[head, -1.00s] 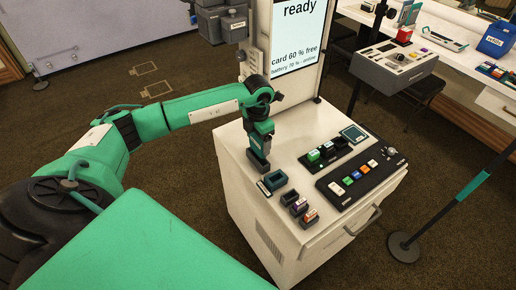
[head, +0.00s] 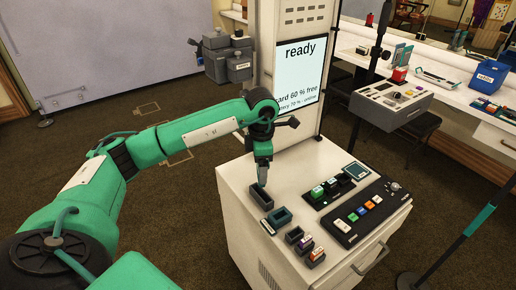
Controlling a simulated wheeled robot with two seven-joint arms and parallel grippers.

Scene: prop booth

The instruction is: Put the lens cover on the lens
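My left gripper (head: 263,181) points straight down at the back left of the white cabinet top (head: 236,180). Its fingertips are at or just above a dark open-topped holder (head: 263,199); whether they touch it I cannot tell. The fingers look narrow and close together, but are too small to show whether they are open or hold something. I cannot make out a lens or a lens cover in this view. My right gripper is out of view.
Another open holder (head: 280,216) stands in front of the first. A lit screen (head: 301,79) rises behind. A post (head: 480,218) stands at the right.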

